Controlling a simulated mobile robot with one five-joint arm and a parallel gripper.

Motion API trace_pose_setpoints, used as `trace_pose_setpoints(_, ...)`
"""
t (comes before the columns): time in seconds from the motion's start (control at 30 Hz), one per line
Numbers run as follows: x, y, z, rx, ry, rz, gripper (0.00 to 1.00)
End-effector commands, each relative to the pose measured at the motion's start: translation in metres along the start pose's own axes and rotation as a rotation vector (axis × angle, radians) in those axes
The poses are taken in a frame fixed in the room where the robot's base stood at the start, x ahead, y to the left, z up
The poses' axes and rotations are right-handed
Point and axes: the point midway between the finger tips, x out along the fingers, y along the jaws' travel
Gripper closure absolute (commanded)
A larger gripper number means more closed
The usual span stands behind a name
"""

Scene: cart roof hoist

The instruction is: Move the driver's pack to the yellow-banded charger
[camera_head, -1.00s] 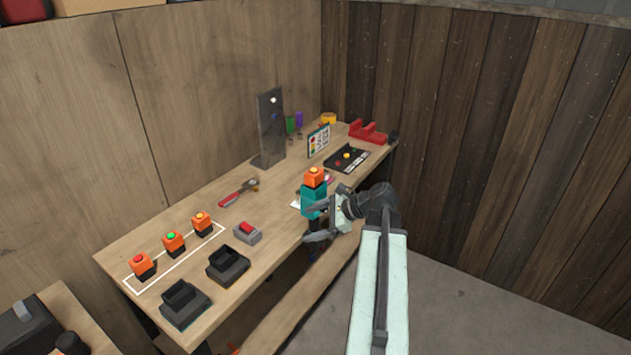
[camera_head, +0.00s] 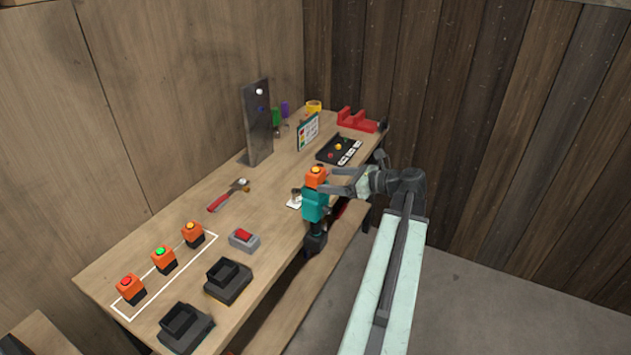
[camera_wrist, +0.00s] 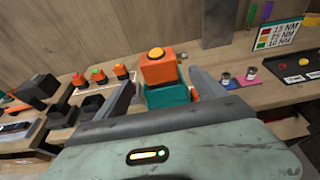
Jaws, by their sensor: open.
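The driver (camera_head: 314,208) stands upright at the bench's front edge, teal with a black lower end. Its orange pack (camera_head: 317,174) sits on top and has a yellow-orange button; the pack fills the middle of the wrist view (camera_wrist: 159,70). My gripper (camera_head: 335,181) is open, at about pack height, with its fingers reaching to the pack from the right. In the wrist view one finger shows on each side of the driver; contact cannot be told. Two black chargers (camera_head: 242,283) (camera_head: 205,333) stand empty at the front left; no yellow band can be made out on either.
Three orange packs with red (camera_head: 130,287), green (camera_head: 164,258) and yellow-orange (camera_head: 192,234) buttons stand in a white outline. A grey box with a red switch (camera_head: 244,239), red-handled pliers (camera_head: 222,200) and an upright panel (camera_head: 257,122) are on the bench (camera_head: 185,195).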

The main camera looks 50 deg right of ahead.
Motion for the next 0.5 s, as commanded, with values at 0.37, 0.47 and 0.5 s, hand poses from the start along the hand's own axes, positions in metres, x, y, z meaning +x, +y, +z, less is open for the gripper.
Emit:
trace_pose_setpoints(0.37, 0.032, -0.002, 0.001, -0.001, 0.001, -0.004, 0.2)
trace_pose_setpoints(0.47, 0.051, -0.003, 0.0, 0.0, 0.001, -0.005, 0.2)
trace_pose_setpoints(0.5, 0.056, -0.003, 0.0, 0.0, 0.002, -0.006, 0.2)
